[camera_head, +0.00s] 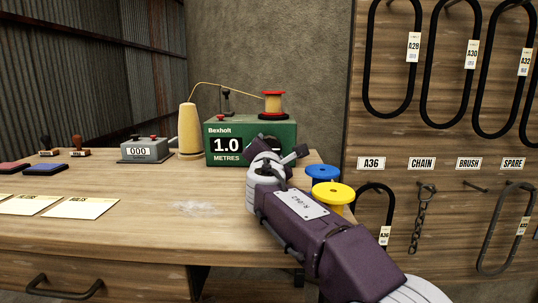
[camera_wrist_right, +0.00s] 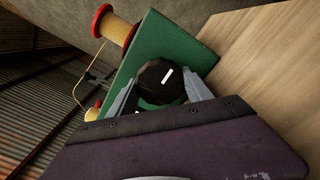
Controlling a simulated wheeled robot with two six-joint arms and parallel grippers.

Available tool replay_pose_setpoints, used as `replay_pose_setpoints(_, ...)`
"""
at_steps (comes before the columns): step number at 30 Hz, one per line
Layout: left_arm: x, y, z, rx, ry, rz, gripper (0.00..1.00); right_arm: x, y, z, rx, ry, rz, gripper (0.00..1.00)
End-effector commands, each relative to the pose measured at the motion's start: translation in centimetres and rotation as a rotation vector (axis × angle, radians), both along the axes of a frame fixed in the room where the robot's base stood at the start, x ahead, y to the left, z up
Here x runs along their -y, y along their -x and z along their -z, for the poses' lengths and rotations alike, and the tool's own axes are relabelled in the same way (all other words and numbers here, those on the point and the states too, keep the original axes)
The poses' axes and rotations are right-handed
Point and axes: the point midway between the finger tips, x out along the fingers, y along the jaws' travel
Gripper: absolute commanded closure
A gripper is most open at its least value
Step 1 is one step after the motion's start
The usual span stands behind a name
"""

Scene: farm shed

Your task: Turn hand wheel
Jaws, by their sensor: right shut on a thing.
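The green Boxholt counter box (camera_head: 222,139) stands at the back of the wooden bench and reads 1.0 METRES. Its hand wheel (camera_wrist_right: 158,76) is a dark round knob with a white mark, on the box's green face in the right wrist view. My right gripper (camera_head: 276,152) reaches in from the lower right to the right part of the box front. Its two grey fingers (camera_wrist_right: 162,92) are shut on the hand wheel, one on each side. In the head view the gripper hides most of the wheel. My left gripper is not in view.
A red spool (camera_head: 273,103) sits on the box, with thread running to a cream cone (camera_head: 188,130). A grey counter (camera_head: 146,150) reads 000. Blue (camera_head: 323,172) and yellow (camera_head: 333,193) spools are close beside my right arm. Belts hang on the right board (camera_head: 440,130).

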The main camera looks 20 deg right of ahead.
Motion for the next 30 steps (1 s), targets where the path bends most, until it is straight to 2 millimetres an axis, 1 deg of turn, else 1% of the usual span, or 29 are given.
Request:
replay_pose_setpoints(1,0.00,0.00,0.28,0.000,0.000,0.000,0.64,-0.05,-0.05,0.30,0.003,-0.017,-0.001,0.82)
replay_pose_setpoints(9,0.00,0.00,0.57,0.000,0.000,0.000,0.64,-0.05,-0.05,0.20,0.019,-0.076,0.000,0.82)
replay_pose_setpoints(23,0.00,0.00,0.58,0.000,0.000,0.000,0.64,-0.03,-0.04,0.17,0.021,-0.084,0.000,0.82)
replay_pose_setpoints(24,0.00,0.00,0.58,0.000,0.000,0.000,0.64,-0.04,-0.04,0.16,0.021,-0.084,0.000,0.31)
replay_pose_setpoints(25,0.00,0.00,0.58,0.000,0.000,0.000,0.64,-0.04,-0.03,0.16,0.021,-0.084,0.000,0.23)
replay_pose_setpoints(26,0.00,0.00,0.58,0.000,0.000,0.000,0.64,-0.04,-0.03,0.14,0.021,-0.084,0.000,0.20)
replay_pose_setpoints(30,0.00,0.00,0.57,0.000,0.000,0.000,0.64,-0.02,-0.02,0.08,0.023,-0.084,0.000,0.20)
